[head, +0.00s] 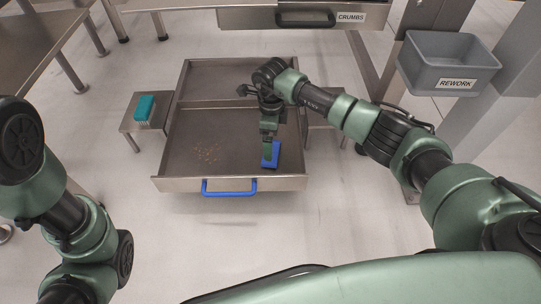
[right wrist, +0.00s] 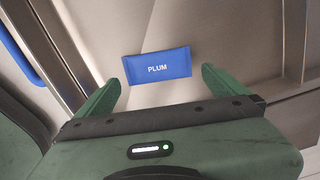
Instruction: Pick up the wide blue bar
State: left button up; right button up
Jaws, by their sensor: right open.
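The blue bar (head: 276,153), a flat rectangle, lies in the front part of the open metal drawer, toward its right side. In the right wrist view the bar (right wrist: 158,65) shows the word PLUM in white. My right gripper (head: 269,150) is above the bar and covers part of it in the head view. In the right wrist view its fingers (right wrist: 161,79) are apart, one toward each end of the bar, with nothing held. The height gap to the bar is hard to tell. My left arm shows at the left, but its gripper is out of view.
A teal brush (head: 145,107) lies on a small side stand (head: 131,122). A grey REWORK bin (head: 447,68) is at right. A CRUMBS drawer (head: 255,18) is behind.

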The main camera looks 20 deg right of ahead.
aim_at(276, 144)
jog(key=f+b, duration=0.4)
jog(key=shift+s+f, duration=0.2)
jog(key=shift+f, duration=0.4)
jog(key=shift+r, duration=0.1)
jog(key=c, duration=1.2)
